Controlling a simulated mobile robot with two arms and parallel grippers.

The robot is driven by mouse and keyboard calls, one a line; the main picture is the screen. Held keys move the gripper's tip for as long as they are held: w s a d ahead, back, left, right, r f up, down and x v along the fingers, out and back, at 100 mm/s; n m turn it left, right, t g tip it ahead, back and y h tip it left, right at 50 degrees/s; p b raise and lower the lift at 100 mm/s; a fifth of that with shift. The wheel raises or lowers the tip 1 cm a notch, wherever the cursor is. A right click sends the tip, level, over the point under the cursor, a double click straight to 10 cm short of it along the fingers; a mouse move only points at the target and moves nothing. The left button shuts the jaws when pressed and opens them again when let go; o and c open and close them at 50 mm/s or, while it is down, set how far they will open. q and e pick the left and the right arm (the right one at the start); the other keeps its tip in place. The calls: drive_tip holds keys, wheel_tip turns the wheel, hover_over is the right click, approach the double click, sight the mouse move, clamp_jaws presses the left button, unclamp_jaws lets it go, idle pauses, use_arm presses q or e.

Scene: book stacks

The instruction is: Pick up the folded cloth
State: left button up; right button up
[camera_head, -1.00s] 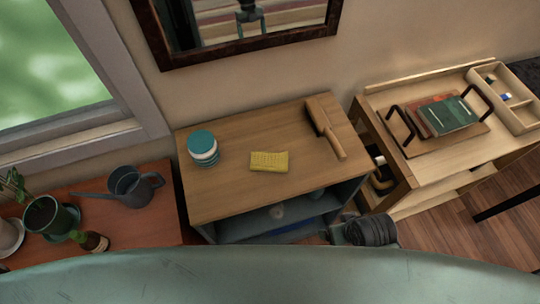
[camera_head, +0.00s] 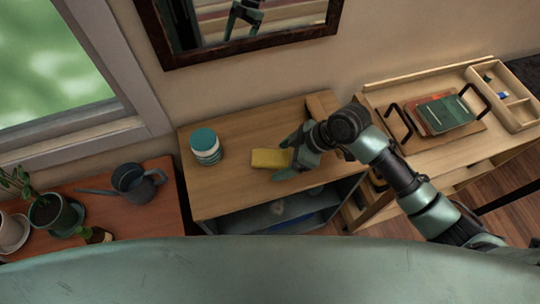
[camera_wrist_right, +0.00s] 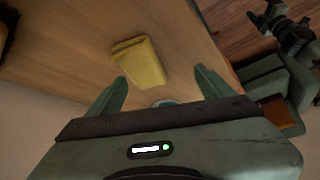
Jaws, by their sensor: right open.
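The folded cloth (camera_head: 268,158) is yellow and lies flat on the wooden top of a small cabinet. It also shows in the right wrist view (camera_wrist_right: 141,62), just beyond the fingertips. My right gripper (camera_head: 286,160) reaches in from the right, close to the cloth's right end. Whether a fingertip touches the cloth is hard to tell. My left gripper is not in view.
A jar with a teal lid (camera_head: 205,146) stands left of the cloth on the cabinet top (camera_head: 222,190). A desk with books (camera_head: 445,113) is at right. A watering can (camera_head: 135,184) and plants are at left.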

sight(272, 155)
drive_tip(key=shift+n+g, duration=0.3)
drive_tip(key=shift+n, duration=0.5)
drive_tip(key=w, duration=0.1)
drive_tip(key=w+r, duration=0.1)
drive_tip(key=w+d, duration=0.1)
drive_tip(key=shift+w+d+r, duration=0.1)
drive_tip(key=shift+w+r, duration=0.1)
drive_tip(key=shift+w, duration=0.15)
drive_tip(key=p+x, duration=0.2)
drive_tip(key=x, duration=0.5)
drive_tip(key=shift+s, duration=0.15)
drive_tip(key=shift+f, duration=0.25)
drive_tip(key=c, duration=1.5)
drive_tip(key=shift+r, duration=0.15)
drive_tip(key=shift+c, duration=0.2)
